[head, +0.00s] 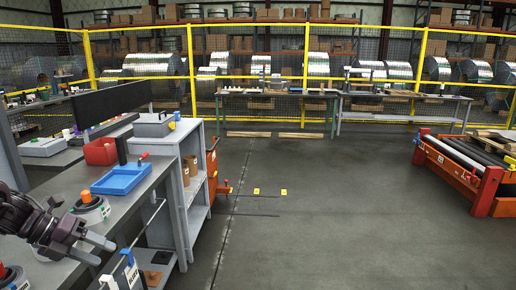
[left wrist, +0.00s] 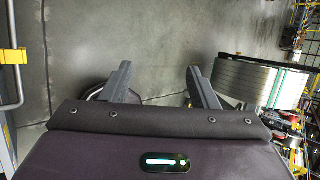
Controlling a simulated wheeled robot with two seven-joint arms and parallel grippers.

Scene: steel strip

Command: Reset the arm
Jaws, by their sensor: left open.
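My left gripper (head: 99,254) is at the lower left of the head view, beside the grey workbench's front edge. Its two fingers are spread apart with nothing between them. In the left wrist view the left gripper (left wrist: 159,88) also shows open, with bare concrete floor beyond the fingers. My right gripper is in neither view.
A grey workbench (head: 60,200) on the left holds a blue tray (head: 121,179), a red bin (head: 100,151) and round gauge-like items (head: 92,208). An orange roller stand (head: 487,192) is at the right. The concrete floor (head: 320,220) in the middle is clear. Yellow fencing crosses the back.

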